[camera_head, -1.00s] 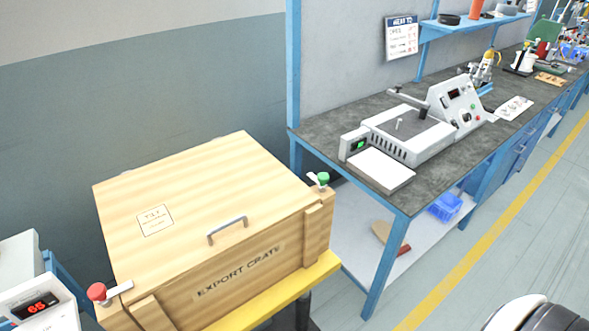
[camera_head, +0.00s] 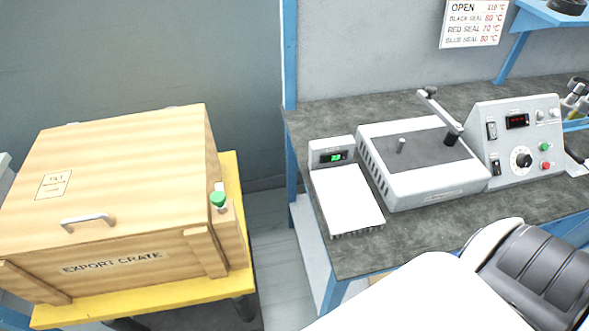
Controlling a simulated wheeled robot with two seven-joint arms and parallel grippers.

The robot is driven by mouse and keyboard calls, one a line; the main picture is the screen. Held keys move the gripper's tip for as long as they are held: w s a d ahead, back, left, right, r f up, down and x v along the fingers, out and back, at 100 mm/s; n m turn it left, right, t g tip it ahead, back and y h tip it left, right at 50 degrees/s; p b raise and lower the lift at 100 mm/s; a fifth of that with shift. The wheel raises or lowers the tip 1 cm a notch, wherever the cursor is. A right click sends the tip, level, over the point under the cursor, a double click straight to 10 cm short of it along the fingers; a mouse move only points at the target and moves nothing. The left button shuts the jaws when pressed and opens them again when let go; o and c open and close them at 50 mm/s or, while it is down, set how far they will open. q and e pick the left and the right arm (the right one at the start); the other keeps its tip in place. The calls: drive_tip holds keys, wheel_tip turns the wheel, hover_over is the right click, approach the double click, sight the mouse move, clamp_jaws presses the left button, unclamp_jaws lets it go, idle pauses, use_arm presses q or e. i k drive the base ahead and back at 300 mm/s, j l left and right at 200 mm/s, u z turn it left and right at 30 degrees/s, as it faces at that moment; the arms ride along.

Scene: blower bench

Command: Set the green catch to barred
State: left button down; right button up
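The green catch (camera_head: 218,199) is at the right front corner of the wooden export crate (camera_head: 128,135). It has a round green knob and a small pale metal piece beside it. The angle of that metal piece is too small to tell surely. The crate's lid is down, with a metal handle (camera_head: 88,220) near its front edge. Neither of my grippers is in view. Nothing touches the green catch.
The crate stands on a yellow-topped stand (camera_head: 180,300). To the right, a dark workbench (camera_head: 300,118) carries a machine with a swing arm (camera_head: 420,155) and a white pad with green display (camera_head: 347,200). A gap separates stand and bench. My white arm parts fill the lower right.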

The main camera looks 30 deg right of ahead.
sight(218, 198)
drive_tip(key=k+l, duration=0.1)
drive_tip(key=l, duration=0.4)
drive_tip(key=k+l, duration=0.1)
drive_tip(key=l, duration=0.45)
drive_tip(key=k+l, duration=0.1)
drive_tip(key=l, duration=0.4)
